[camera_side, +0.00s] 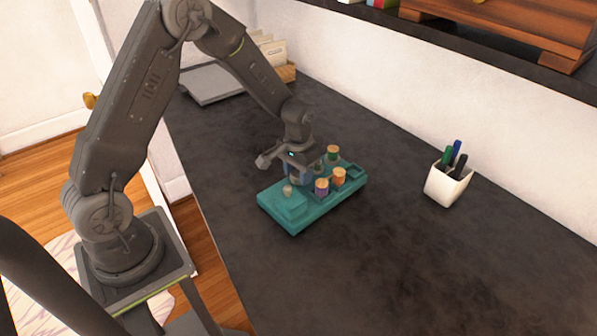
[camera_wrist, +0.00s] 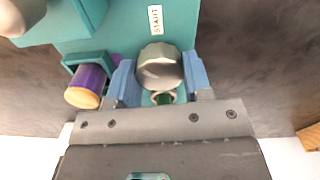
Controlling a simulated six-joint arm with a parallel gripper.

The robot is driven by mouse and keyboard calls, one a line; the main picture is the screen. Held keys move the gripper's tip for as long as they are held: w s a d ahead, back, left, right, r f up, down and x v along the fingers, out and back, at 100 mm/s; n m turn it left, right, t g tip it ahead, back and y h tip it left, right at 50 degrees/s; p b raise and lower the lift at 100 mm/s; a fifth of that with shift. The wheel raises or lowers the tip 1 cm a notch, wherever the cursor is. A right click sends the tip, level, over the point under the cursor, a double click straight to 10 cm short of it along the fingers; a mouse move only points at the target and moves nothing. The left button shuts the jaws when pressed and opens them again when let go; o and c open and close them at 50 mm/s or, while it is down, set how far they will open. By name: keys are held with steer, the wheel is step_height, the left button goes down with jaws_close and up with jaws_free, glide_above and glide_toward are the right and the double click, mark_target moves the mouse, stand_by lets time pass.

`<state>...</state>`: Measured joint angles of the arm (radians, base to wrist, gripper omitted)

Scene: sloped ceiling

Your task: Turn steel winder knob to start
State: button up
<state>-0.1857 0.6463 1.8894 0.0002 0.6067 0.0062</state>
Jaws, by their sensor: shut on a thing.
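A teal winder base (camera_side: 290,217) lies on the dark worktop. In the wrist view, the grey, faceted steel knob (camera_wrist: 160,67) sits between the two blue fingers of my gripper (camera_wrist: 159,82), which is shut on it. A white START label (camera_wrist: 155,19) is on the teal surface (camera_wrist: 120,25) just above the knob. In the side view, my gripper (camera_side: 299,177) is down over the middle of the base, and the gripper hides the knob there.
Purple (camera_side: 322,187), orange (camera_side: 339,176) and green (camera_side: 333,154) spools stand on the base close to my gripper. A pale round knob (camera_side: 287,189) tops its raised block. A white pen cup (camera_side: 447,187) stands right. The front worktop is clear.

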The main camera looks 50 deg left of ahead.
steer(key=m, duration=0.5)
steer(key=shift+m, duration=0.3)
steer(key=shift+w+m, duration=0.1)
steer(key=shift+m, duration=2.1)
steer(key=o, duration=0.7)
steer(key=shift+c, duration=0.2)
step_height(320, 180, up, 14)
